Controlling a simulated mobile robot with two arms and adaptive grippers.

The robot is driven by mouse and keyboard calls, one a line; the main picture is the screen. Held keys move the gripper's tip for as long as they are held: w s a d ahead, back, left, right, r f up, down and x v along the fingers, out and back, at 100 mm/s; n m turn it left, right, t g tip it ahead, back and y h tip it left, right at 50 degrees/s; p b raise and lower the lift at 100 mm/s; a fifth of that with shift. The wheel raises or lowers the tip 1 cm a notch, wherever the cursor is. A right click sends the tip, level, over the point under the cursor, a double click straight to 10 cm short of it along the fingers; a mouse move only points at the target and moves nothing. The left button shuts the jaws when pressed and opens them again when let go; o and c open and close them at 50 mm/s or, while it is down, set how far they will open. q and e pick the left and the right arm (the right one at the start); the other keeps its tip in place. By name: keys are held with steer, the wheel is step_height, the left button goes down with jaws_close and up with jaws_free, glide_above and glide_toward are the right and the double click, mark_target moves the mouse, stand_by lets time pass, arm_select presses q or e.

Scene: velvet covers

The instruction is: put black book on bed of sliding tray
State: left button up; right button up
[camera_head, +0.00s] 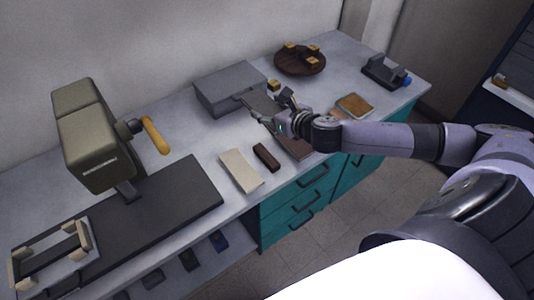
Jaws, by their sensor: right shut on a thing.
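My right gripper (263,114) reaches in from the right over the middle of the bench. It is shut on a dark flat thing that looks like the black book (264,101); the wrist and fingers partly hide it, and I cannot tell whether it is lifted clear. The sliding tray (70,262) is at the far left, at the near end of the press's dark base. It has a grey flat bed with pale corner blocks and dark bars around it. My left gripper is out of view.
A press (90,135) with an orange handle (155,135) stands behind the tray. A grey box (228,88) sits behind my gripper. A beige slab (240,170), a dark brown bar (266,157) and a brown book (295,147) lie along the front. A round wooden tray (300,66) is farther back.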

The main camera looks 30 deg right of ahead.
steer(key=shift+f, duration=0.15)
steer(key=b, duration=0.1)
glide_above(269, 159)
step_height(269, 159, down, 14)
steer(key=shift+f, duration=0.1)
step_height(269, 159, down, 4)
steer(key=shift+b, duration=0.55)
steer(key=shift+d+f, duration=0.1)
steer(key=shift+f, duration=0.6)
steer(key=shift+f, duration=0.25)
steer(key=o, duration=1.3)
steer(key=shift+c, duration=0.2)
